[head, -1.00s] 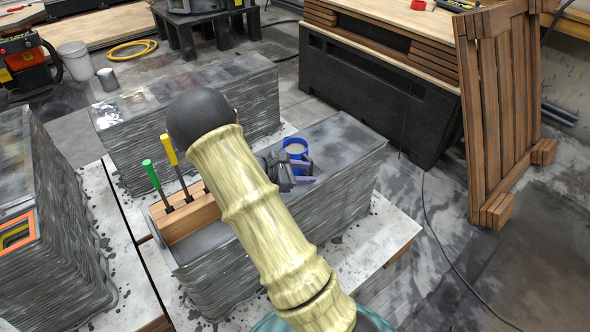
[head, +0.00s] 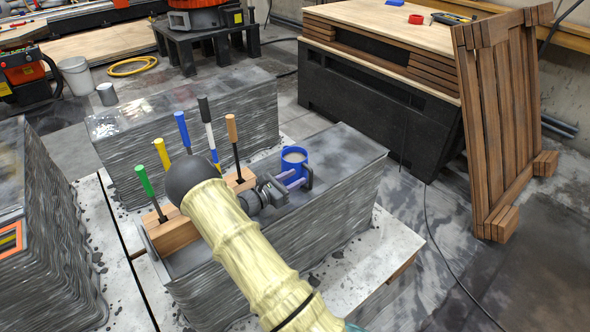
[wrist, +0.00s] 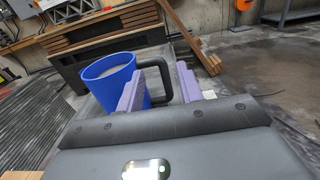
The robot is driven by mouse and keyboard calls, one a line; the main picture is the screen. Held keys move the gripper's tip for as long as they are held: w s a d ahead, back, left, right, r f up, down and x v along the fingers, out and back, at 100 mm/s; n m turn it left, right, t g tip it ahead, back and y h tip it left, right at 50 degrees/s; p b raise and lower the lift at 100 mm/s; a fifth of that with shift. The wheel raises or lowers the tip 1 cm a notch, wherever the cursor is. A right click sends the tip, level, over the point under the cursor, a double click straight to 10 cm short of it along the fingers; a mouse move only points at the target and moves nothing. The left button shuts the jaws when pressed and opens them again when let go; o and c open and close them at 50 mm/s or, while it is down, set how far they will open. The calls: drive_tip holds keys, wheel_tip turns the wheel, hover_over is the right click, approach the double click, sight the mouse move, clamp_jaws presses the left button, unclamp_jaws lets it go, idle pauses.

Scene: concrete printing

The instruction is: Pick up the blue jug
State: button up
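The blue jug (head: 290,158) stands upright on the grey layered concrete block, filled with something pale, in the head view. In the wrist view the blue jug (wrist: 104,82) is at the left, with its black handle (wrist: 160,84) toward the right. My gripper (head: 296,182) is beside the jug on its handle side. Its two purple fingers are apart. In the wrist view the handle shows between the fingers of my gripper (wrist: 160,88); I cannot tell if either touches it.
A wooden tool block (head: 174,234) with several coloured-handled tools stands on the same concrete block, left of the jug and partly behind my arm. A second concrete block (head: 215,115) lies behind. A wooden slatted panel (head: 500,125) leans against the workbench at right.

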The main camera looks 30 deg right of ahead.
sight(310, 186)
wheel_tip(310, 186, down, 4)
drive_tip(key=shift+r, duration=0.25)
drive_tip(key=shift+w+d+f, duration=0.1)
drive_tip(key=shift+d+f, duration=0.25)
drive_tip(key=shift+d, duration=0.9)
drive_tip(key=d, duration=0.5)
drive_tip(key=shift+w+b, duration=0.35)
drive_tip(key=shift+w, duration=0.05)
drive_tip(key=shift+c, duration=0.5)
clamp_jaws()
